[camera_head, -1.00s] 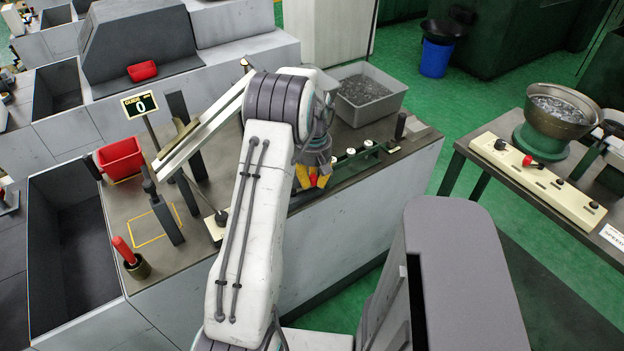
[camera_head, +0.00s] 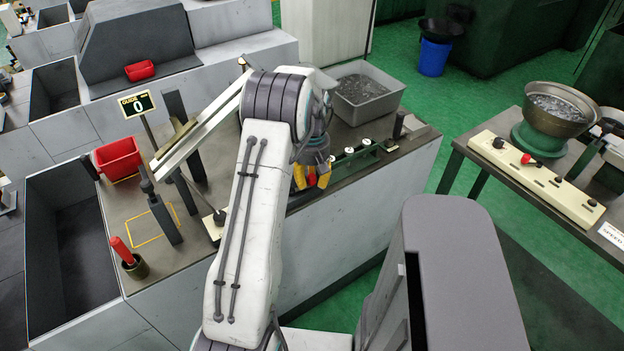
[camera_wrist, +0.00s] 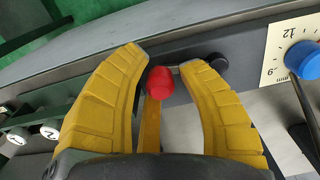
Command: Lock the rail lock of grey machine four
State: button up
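A lever with a red knob (camera_wrist: 161,82) on a brass-coloured arm (camera_wrist: 150,125) sits on the grey machine's bench; I cannot tell from any label that it is the rail lock. My gripper (camera_wrist: 166,60) is open, with its yellow fingers on either side of the red knob. Small gaps show between the knob and both fingers. In the head view my gripper (camera_head: 311,177) is low at the bench's front edge, with red showing between the fingers.
A black knob (camera_wrist: 218,62) lies just beyond the right finger. A blue knob (camera_wrist: 303,59) on a numbered dial plate is further right. White numbered buttons (camera_wrist: 17,137) are at left. A grey bin of parts (camera_head: 367,92) stands behind my gripper. A red bin (camera_head: 118,157) is at left.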

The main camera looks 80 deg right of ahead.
aim_at(312, 175)
notch_tip(312, 175, up, 12)
jog(key=shift+f, duration=0.15)
dwell(0.4)
jog(key=shift+m, duration=0.3)
dwell(0.5)
jog(key=w+a+f+m+y, duration=0.1)
jog(key=w+a+f+m, duration=0.1)
jog(key=a+f+m, duration=0.6)
jog(key=w+a+r+n, duration=0.35)
jog(key=w+a, duration=0.25)
jog(key=a, duration=0.3)
jog(key=w+a+r+n, duration=0.2)
jog(key=w+a+r, duration=0.2)
jog(key=w+a, duration=0.35)
jog(key=w+a+r+n+t, duration=0.2)
jog(key=a+n, duration=0.4)
jog(key=a, duration=0.6)
jog(key=w+a+r+n+t+h, duration=0.1)
jog(key=w+a+r+n, duration=0.3)
jog(key=a+n, duration=0.3)
jog(key=shift+w+a+r+t, duration=0.4)
jog(key=shift+a+r, duration=0.15)
jog(key=shift+a, duration=1.95)
